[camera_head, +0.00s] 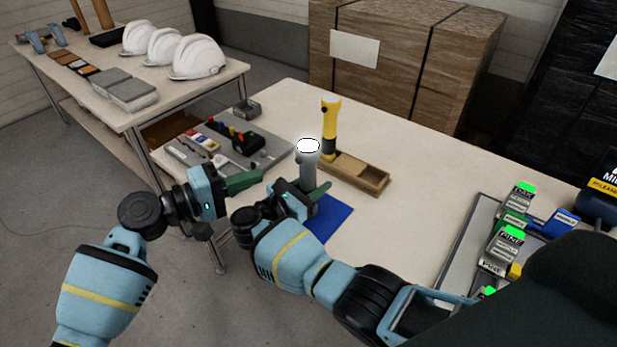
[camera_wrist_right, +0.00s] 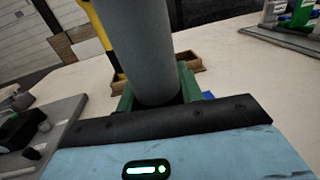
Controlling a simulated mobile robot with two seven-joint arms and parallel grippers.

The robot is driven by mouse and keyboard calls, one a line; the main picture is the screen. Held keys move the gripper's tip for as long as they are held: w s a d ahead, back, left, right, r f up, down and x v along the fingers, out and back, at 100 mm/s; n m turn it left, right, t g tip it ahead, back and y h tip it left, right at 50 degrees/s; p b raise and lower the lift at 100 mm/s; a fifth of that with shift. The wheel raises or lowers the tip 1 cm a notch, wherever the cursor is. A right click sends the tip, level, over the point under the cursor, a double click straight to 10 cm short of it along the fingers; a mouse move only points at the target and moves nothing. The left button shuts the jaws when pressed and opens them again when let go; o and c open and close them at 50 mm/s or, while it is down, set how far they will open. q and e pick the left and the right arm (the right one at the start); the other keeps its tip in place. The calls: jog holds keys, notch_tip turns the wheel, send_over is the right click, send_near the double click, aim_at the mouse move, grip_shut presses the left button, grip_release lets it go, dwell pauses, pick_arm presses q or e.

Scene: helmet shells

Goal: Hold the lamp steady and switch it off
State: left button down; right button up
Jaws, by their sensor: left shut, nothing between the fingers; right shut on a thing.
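A grey lamp (camera_head: 308,170) with a bright white top stands upright over a blue mat (camera_head: 332,221). In the right wrist view the grey lamp body (camera_wrist_right: 145,50) rises between the green fingers. My right gripper (camera_head: 309,193) is shut on the lamp's lower part. My left gripper (camera_head: 244,183) is shut and empty, to the left of the lamp and apart from it. The switch cannot be made out, and the right gripper hides part of the lamp's lower end.
A yellow and black lamp (camera_head: 330,120) stands at the wooden tray (camera_head: 372,182) behind. A grey tray (camera_head: 185,153) with small tools lies to the left. Labelled blocks (camera_head: 508,245) sit at right. White helmets (camera_head: 198,58) stand on another table. The table's back right is clear.

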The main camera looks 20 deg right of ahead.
dwell(0.8)
pick_arm(q)
jog(key=s+r+m+t+y, duration=0.1)
jog(key=m, duration=0.9)
jog(key=s+r+m+t+y, duration=0.1)
jog(key=m+y, duration=0.1)
jog(key=m, duration=0.8)
jog(key=s+r+m+t+y, duration=0.1)
jog(key=s+m, duration=0.1)
jog(key=m, duration=0.8)
jog(key=shift+a+r+m+t, duration=0.1)
jog(key=shift+a+m+t, duration=0.25)
jog(key=shift+m+t, duration=0.05)
